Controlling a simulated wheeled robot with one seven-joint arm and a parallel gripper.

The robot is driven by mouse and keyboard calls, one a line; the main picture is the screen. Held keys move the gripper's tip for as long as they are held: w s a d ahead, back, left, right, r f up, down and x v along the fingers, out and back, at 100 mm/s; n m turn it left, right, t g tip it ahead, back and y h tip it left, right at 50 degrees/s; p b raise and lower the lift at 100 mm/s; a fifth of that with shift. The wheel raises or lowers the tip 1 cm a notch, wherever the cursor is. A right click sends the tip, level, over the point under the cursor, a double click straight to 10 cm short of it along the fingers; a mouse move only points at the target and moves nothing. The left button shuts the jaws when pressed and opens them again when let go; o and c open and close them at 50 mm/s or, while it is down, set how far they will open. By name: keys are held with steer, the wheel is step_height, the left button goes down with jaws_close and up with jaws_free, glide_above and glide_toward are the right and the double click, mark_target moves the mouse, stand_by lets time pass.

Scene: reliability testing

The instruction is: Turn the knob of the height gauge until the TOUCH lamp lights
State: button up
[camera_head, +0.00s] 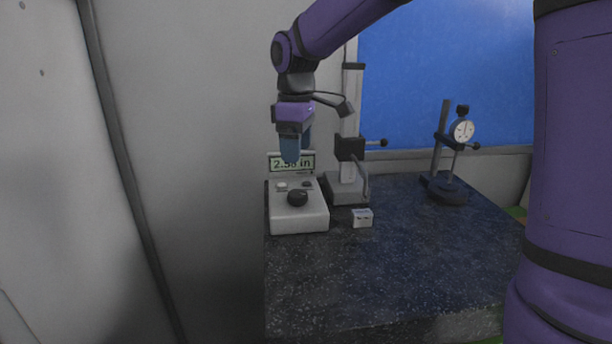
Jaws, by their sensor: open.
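The height gauge (347,188) stands at the back left of the dark granite table, with an upright column and a slider (350,148). A light grey control box (300,221) stands to its left. It carries a black knob (297,198), small lamps or buttons, and a display (283,164) that seems to read 2.53 in, partly covered. I cannot tell which lamp is TOUCH; none is clearly lit. My gripper (291,158) is open and points down above the box, in front of the display, apart from the knob. A small white block (362,218) sits right of the box.
A dial indicator on a stand (463,131) stands at the back right of the granite table (390,270). The table's front and middle are clear. A grey wall (180,150) is close on the left, and a blue panel (430,70) is behind.

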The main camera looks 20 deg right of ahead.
mark_target(298, 193)
step_height(298, 193, down, 11)
steer(key=m, duration=2.2)
steer(key=shift+r, duration=0.2)
steer(key=c, duration=0.9)
